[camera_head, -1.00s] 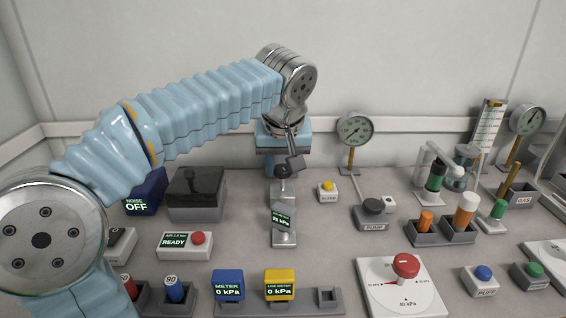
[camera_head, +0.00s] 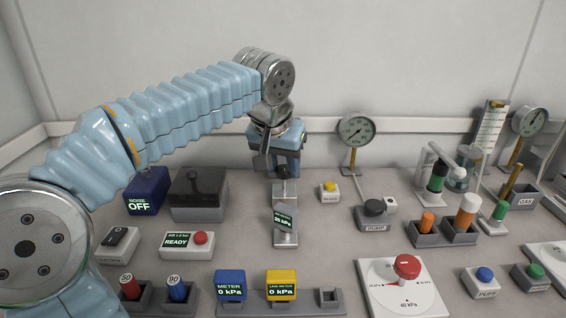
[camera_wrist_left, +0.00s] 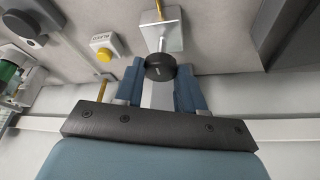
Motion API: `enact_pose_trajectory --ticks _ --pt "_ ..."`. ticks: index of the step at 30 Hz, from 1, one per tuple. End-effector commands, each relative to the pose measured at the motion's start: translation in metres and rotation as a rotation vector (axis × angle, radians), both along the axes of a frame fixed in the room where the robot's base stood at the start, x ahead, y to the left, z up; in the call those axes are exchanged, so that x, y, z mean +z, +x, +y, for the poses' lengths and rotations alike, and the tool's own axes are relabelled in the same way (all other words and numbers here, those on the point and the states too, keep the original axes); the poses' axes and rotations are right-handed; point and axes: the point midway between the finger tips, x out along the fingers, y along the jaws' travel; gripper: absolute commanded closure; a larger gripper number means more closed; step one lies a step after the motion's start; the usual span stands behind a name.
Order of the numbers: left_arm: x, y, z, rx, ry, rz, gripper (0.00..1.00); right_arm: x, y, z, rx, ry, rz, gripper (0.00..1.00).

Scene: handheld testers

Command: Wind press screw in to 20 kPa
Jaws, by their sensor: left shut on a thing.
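The press (camera_head: 286,228) stands upright in the middle of the bench. Its small tilted green display (camera_head: 284,219) seems to read 25 kPa, though the first digits are tiny. My left gripper (camera_head: 282,172) is above and behind the press, at its top end. In the left wrist view, the press screw's round black knob (camera_wrist_left: 160,68) lies at the blue fingertips (camera_wrist_left: 158,85), with its metal shaft running beyond it. The gripper is shut on this knob. In the head view the gripper mostly hides the knob. My right gripper is out of view.
A yellow button (camera_head: 329,188) and the pump (camera_head: 374,213) stand right of the press. A dark-lidded box (camera_head: 199,195) and the READY unit (camera_head: 187,244) are to its left. Blue (camera_head: 230,285) and yellow (camera_head: 281,284) meters sit in front. A gauge (camera_head: 356,130) stands behind.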

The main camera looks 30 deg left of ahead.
Motion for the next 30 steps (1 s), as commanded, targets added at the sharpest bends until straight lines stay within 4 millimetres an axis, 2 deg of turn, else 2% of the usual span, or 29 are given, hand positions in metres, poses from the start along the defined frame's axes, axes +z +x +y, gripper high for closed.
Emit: enact_pose_trajectory --ticks 5,6,11,18,22,26,30 --pt "0.001 0.0 0.0 0.001 0.0 -0.003 0.92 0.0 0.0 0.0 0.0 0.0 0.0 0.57" --pt "0.001 0.0 0.0 0.001 0.0 -0.003 0.58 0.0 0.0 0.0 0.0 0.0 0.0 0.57" --pt "0.001 0.0 0.0 0.001 0.0 -0.002 0.36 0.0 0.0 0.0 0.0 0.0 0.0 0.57" --pt "0.001 0.0 0.0 0.001 0.0 -0.001 0.36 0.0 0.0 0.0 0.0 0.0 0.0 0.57" --pt "0.009 -0.003 -0.001 0.001 0.0 -0.003 0.36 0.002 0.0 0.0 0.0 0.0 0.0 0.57" --pt "0.031 -0.011 -0.002 0.001 -0.001 -0.005 0.36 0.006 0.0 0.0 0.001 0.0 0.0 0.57" --pt "0.065 -0.024 -0.004 0.001 0.0 -0.006 0.36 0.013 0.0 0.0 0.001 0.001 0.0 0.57"
